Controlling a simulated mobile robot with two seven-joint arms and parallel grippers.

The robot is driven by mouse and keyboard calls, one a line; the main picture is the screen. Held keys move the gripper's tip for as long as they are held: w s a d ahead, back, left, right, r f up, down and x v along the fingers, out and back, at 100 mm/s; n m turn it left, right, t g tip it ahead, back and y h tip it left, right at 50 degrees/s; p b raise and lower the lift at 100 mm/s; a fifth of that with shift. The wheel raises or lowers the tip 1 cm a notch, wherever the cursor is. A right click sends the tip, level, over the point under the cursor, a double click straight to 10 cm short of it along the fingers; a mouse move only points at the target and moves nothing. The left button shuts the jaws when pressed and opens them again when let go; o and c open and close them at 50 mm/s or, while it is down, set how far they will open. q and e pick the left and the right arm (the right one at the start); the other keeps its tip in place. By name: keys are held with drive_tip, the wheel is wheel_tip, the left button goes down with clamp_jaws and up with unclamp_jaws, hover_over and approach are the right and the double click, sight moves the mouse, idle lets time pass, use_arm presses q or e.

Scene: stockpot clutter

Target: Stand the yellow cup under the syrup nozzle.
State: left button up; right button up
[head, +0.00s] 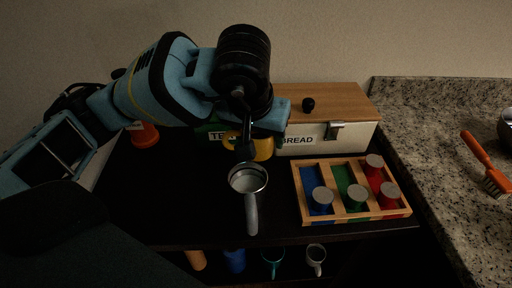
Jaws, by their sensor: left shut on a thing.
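The yellow cup (264,149) is upright in the middle of the head view, near the back of the dark table, in front of the bread box. My left gripper (246,148) comes down from above and is shut on the cup, with a dark finger in front of it. The cup's handle shows on the left of that finger. The gripper and arm hide part of the cup, and I cannot tell whether its base touches the table. I cannot make out a syrup nozzle. My right gripper is not in view.
A metal pan (248,179) lies just in front of the cup. A wooden tray (331,191) with coloured, grey-topped cylinders is to the right. A bread box (345,136) and green tin (214,133) stand behind. The table's left-middle is clear.

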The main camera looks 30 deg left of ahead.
use_arm(q)
drive_tip(key=w+a, duration=0.4)
drive_tip(key=w, duration=0.2)
drive_tip(key=shift+w+f+p, duration=0.2)
drive_tip(key=shift+f+p, duration=0.1)
drive_tip(key=shift+f, duration=5)
drive_tip(key=shift+w+f, duration=0.15)
drive_tip(key=shift+f, duration=0.3)
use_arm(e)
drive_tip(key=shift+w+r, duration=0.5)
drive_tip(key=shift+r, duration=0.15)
use_arm(q)
drive_tip(key=shift+f, duration=0.1)
drive_tip(key=o, duration=1)
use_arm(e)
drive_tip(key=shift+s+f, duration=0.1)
